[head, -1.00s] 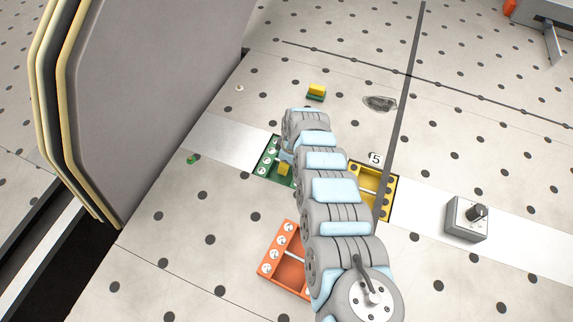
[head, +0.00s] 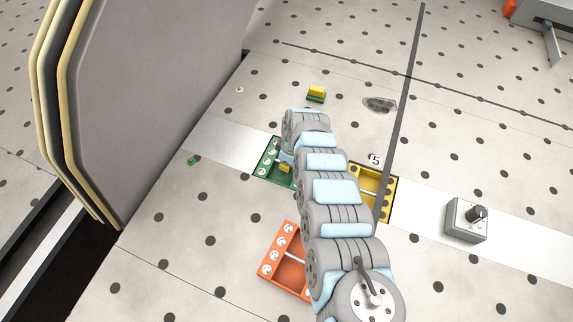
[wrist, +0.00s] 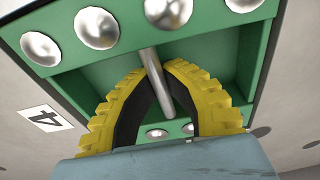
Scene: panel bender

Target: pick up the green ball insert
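The green ball insert (head: 268,161) is a shallow green box with silver balls along its ends and a metal bar across its middle. It lies in the pale strip, partly hidden by my arm in the head view. It fills the upper part of the wrist view (wrist: 215,42), where the bar (wrist: 156,82) runs between my yellow fingers. My gripper (wrist: 156,70) reaches down into the box, and both fingertips appear to touch the bar from either side. In the head view only a little yellow of my gripper (head: 285,168) shows.
An orange insert (head: 272,262) lies nearer, left of my arm; a yellow insert (head: 387,190) lies right of it. A grey box with a knob (head: 466,220) stands at right. A small yellow-green block (head: 317,93) lies behind. A large grey panel (head: 160,90) stands at left.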

